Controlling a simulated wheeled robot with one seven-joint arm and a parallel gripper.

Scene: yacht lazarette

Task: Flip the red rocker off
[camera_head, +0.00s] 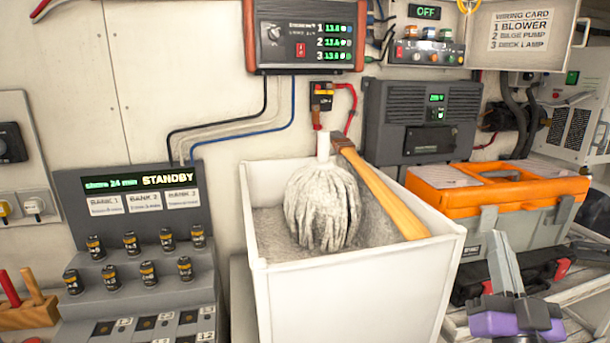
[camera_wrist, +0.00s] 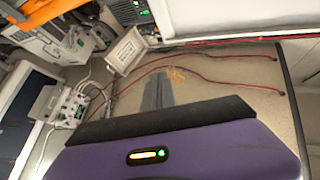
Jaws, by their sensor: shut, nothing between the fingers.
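The red rocker (camera_head: 300,49) is a small switch on the front of the dark charger panel (camera_head: 308,14) with a red-orange frame, high on the wall at top centre of the head view. Whether it is tipped on or off is too small to tell. The panel's green readouts 1, 2 and 3 are lit. My gripper (camera_head: 499,240) is at the lower right of the head view, well to the right of and below the rocker, fingers pointing up. Its grey fingers are together and empty; they also show in the wrist view (camera_wrist: 158,84). I cannot make out the rocker in the wrist view.
A white bin (camera_head: 350,292) with a mop and wooden handle stands below the panel. An orange-lidded toolbox (camera_head: 482,190) sits behind my gripper. A grey unit (camera_head: 425,115), a small switch box (camera_head: 427,53) and a wiring card (camera_head: 525,30) are on the wall. A STANDBY console (camera_head: 75,212) stands left.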

